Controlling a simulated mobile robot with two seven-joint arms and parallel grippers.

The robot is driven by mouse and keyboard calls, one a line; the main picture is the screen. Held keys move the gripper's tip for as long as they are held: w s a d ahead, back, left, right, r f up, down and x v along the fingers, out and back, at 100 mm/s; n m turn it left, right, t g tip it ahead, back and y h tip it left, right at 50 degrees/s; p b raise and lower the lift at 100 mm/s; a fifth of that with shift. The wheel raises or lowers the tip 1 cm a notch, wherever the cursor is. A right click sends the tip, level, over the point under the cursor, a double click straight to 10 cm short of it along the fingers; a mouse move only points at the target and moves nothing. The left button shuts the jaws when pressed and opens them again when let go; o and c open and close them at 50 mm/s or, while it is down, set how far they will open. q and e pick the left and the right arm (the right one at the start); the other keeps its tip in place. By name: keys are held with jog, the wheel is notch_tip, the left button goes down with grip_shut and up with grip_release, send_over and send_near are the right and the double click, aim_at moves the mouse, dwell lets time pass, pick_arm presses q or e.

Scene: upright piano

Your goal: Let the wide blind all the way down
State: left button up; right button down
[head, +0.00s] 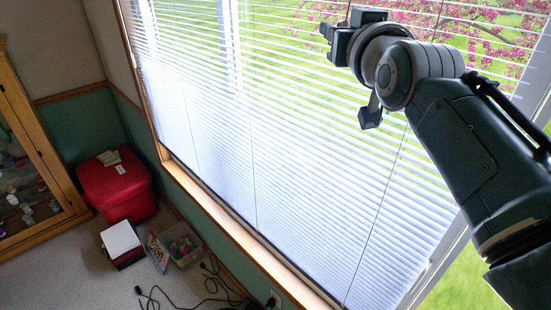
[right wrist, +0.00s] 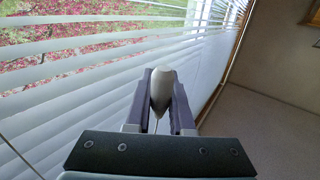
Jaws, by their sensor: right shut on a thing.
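The wide white blind (head: 270,150) hangs over the large window in the head view. Its slats are spread apart and see-through higher up and look closely packed lower down. Its lower edge runs close along the wooden sill; I cannot tell whether it touches. The slats also show in the right wrist view (right wrist: 60,110). My right gripper (head: 328,33) is in front of the blind's upper part. In the right wrist view its fingers are shut on a pale, tapered cord pull (right wrist: 161,88), with a thin cord running from it. My left gripper is not in view.
The wooden sill (head: 225,222) borders the window. A red stool (head: 117,187), a box (head: 122,242), a small bin (head: 182,246) and black cables (head: 205,290) are on the floor. A glass-fronted cabinet (head: 25,160) stands at the left. Some carpet between is clear.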

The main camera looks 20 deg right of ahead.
dwell(0.3)
notch_tip(320, 180, up, 9)
jog(key=p, duration=0.8)
jog(key=s+d+r+p, duration=0.2)
jog(key=s+r+p, duration=0.1)
jog(key=s+r, duration=0.1)
jog(key=shift+s+r, duration=0.35)
jog(key=shift+r, duration=0.35)
dwell(0.3)
